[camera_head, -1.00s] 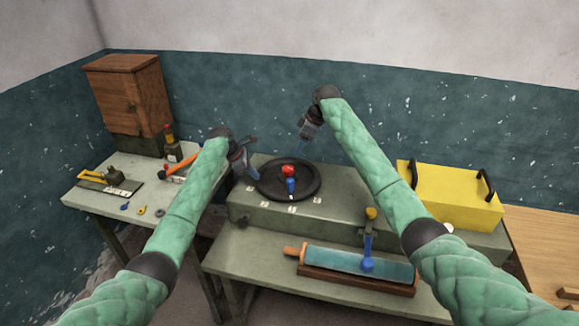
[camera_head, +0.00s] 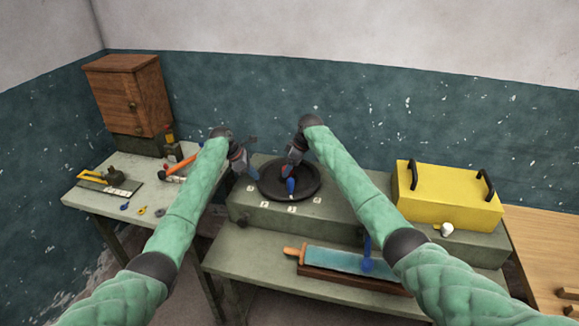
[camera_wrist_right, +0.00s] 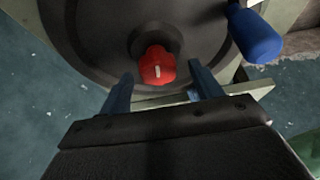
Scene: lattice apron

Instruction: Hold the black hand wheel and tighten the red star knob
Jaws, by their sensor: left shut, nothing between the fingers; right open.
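The black hand wheel (camera_head: 309,190) lies flat on the grey bench housing, and it fills the upper part of the right wrist view (camera_wrist_right: 95,40). The red star knob (camera_wrist_right: 158,66) sits at the wheel's hub, with a white mark on it; in the head view my right gripper mostly covers it. My left gripper (camera_head: 252,174) is shut and empty beside the wheel's left rim.
A yellow box (camera_head: 447,194) with black handles stands right of the wheel. A side table (camera_head: 85,200) at left holds tools and a wooden cabinet (camera_head: 130,95).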

